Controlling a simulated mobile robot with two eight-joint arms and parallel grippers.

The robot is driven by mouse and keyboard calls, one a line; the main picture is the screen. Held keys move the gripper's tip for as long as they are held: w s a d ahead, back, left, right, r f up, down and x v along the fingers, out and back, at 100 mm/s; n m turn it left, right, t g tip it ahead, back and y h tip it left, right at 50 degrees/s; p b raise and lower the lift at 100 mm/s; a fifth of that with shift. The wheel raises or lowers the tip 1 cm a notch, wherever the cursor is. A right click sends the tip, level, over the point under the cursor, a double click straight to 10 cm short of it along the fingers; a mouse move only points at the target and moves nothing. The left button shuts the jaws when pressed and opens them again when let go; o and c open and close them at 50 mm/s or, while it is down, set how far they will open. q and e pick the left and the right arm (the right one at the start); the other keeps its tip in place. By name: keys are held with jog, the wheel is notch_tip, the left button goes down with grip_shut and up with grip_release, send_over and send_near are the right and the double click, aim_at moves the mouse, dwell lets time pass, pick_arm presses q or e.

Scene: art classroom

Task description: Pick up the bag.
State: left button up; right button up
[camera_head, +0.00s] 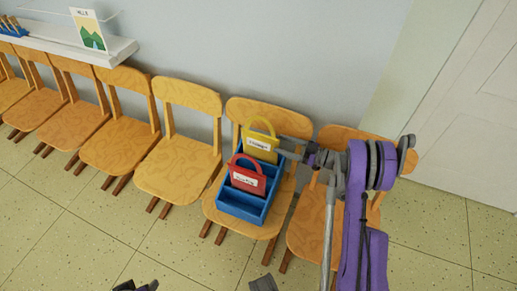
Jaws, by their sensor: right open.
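A yellow bag (261,144) with a handle and a white label stands in the back part of a blue divided crate (240,208) on a wooden chair. A red bag (247,176) with a handle and a white label stands in the same crate, in front of the yellow one. My right gripper (287,147) is open at the right side of the yellow bag, with its fingers pointing left towards it. I cannot tell whether the fingers touch the bag. My left gripper is not clearly in view.
Several wooden chairs stand in a row along the wall; one chair (311,227) is under my right arm. A white shelf (118,50) with a picture card (90,30) hangs at upper left. A pale door (465,120) is at right. The floor in front is clear.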

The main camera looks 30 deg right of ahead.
aim_at(265, 141)
jog(key=x, duration=0.7)
jog(key=shift+s+a+f+b, duration=0.15)
jog(key=shift+a+f+b, duration=0.15)
jog(key=shift+f, duration=0.05)
grip_shut()
dwell(1.0)
